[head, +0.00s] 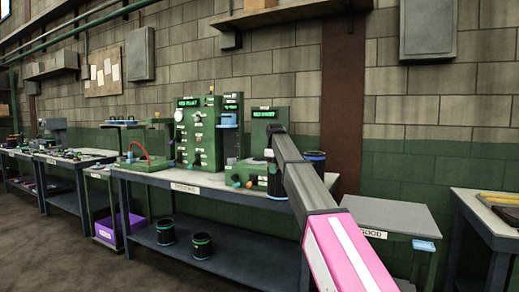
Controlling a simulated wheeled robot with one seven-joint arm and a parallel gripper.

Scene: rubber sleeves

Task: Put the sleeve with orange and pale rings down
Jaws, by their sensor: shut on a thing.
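My arm reaches from the lower right to the green machine at the table's right end. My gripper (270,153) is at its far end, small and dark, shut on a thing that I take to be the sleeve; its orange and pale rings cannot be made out. Just below it, a dark sleeve-like cylinder (276,184) with a pale blue ring near its foot stands at the table's front edge. I cannot tell whether my gripper touches it. Another dark cylinder (315,158) with a blue rim is partly hidden behind my arm.
The blue-framed table (150,182) carries a green panel machine (208,135) with lit displays. Two dark cylinders (165,232) stand on its lower shelf. A purple bin (108,228) is at left. The grey-topped stand (398,217) marked GOOD is bare at right.

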